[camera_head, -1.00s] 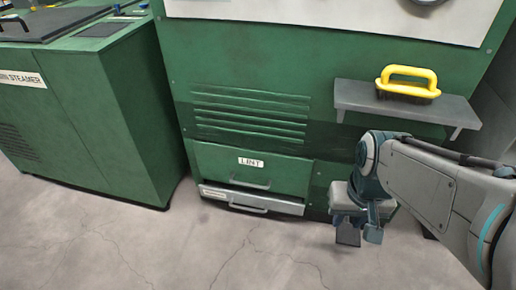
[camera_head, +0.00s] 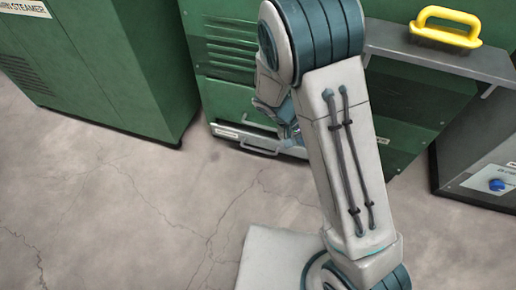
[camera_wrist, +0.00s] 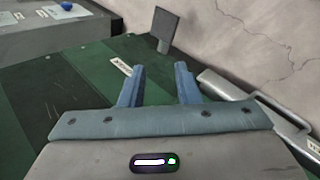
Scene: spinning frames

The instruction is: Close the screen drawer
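The screen drawer (camera_head: 229,132) is the low silver drawer under the lint drawer, with a bar handle (camera_head: 262,149). Its front stands out a little from the green machine. Its small label is unreadable, and its right part is hidden by my arm. In the wrist view the silver drawer (camera_wrist: 222,86) shows at the right with its handle (camera_wrist: 280,113). My gripper (camera_wrist: 160,82) is open and empty, its two blue fingers apart over the green front, to the left of the silver drawer. In the head view my gripper is largely hidden behind my arm.
A grey shelf (camera_head: 390,42) with a yellow-handled brush (camera_head: 446,29) juts out at the upper right. A green steamer cabinet (camera_head: 120,70) stands at left, a grey unit (camera_head: 475,160) at right. A dark plate (camera_wrist: 165,24) shows beyond my fingers. The floor (camera_head: 120,210) is clear.

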